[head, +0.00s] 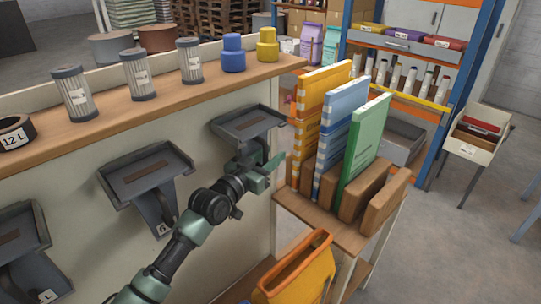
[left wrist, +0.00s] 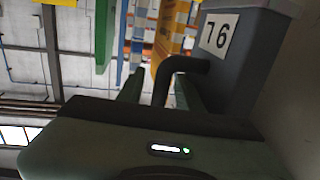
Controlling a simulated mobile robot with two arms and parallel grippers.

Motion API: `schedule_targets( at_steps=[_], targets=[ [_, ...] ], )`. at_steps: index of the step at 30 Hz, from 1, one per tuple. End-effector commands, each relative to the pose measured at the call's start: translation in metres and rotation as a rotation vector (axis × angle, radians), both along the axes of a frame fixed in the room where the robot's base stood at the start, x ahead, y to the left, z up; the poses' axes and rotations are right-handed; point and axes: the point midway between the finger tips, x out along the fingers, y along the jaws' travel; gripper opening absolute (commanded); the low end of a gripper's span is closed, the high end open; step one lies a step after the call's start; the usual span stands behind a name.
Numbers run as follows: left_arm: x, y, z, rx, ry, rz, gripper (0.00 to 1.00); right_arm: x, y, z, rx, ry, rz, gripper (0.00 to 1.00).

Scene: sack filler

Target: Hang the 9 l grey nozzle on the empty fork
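Several grey trays are fixed along the wall panel; the far one (head: 248,121) has my left gripper (head: 262,170) just below it. In the left wrist view, a dark bent handle (left wrist: 189,65) comes out of a grey body labelled 76 (left wrist: 245,50). My left fingers (left wrist: 160,92) stand on both sides of this handle, with a gap visible, so the gripper looks open around it. A dark ring labelled 12 L (head: 14,134) lies on the wooden ledge at the left edge. I cannot make out a 9 l label or an empty fork. My right gripper is out of view.
The wooden ledge (head: 110,108) carries ribbed cylinders (head: 139,75) and blue and yellow pots (head: 267,45).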

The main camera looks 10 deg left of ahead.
Motion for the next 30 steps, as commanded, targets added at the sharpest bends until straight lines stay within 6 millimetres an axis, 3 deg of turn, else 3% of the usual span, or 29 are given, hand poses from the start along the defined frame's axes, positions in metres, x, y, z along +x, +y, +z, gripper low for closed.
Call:
schedule_targets(
  at_steps=[8, 11, 24, 30],
  targets=[
    [0.0, 0.0, 0.005, 0.0, -0.001, 0.001, 0.36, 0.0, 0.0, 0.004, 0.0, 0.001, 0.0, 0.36],
    [-0.009, 0.005, 0.001, -0.001, 0.001, 0.001, 0.36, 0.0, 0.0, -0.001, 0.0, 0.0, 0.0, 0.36],
    [-0.088, 0.038, 0.0, 0.004, 0.001, 0.0, 0.36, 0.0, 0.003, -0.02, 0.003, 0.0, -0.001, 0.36],
    [-0.107, 0.047, 0.002, 0.001, 0.0, 0.001, 0.36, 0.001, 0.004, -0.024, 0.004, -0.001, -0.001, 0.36]
  ],
)
